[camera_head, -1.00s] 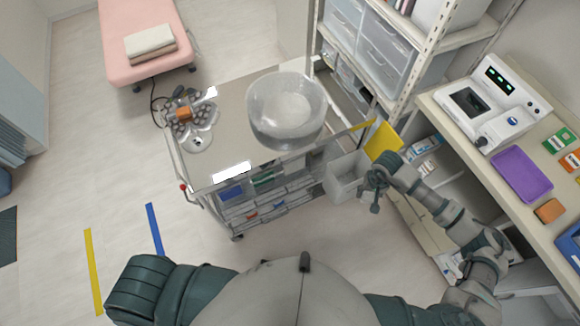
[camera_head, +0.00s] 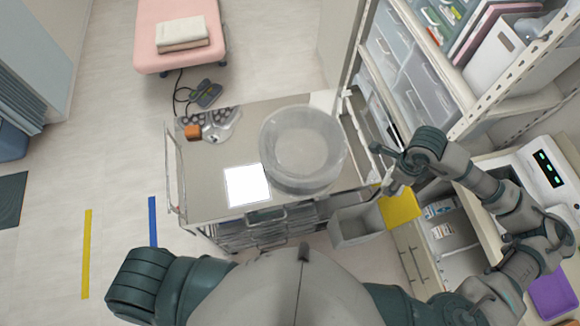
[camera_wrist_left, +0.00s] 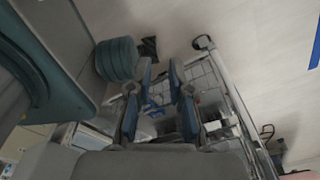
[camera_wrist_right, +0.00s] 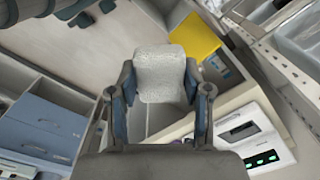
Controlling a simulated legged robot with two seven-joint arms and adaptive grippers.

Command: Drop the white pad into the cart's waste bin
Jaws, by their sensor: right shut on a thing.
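The white pad (camera_wrist_right: 160,75) is held between the two fingers of my right gripper in the right wrist view. My right gripper (camera_head: 382,170) is shut on it, above and slightly right of the waste bin in the head view. The open grey waste bin (camera_head: 357,224) hangs at the right end of the cart (camera_head: 205,195). Its inside looks empty from here. My left gripper (camera_wrist_left: 161,76) shows in the left wrist view with its fingers apart and nothing between them. It does not show in the head view.
A yellow panel (camera_head: 401,205) is beside the bin. Shelving with drawers (camera_head: 425,85) stands close behind my right arm. Floor left of the cart is free.

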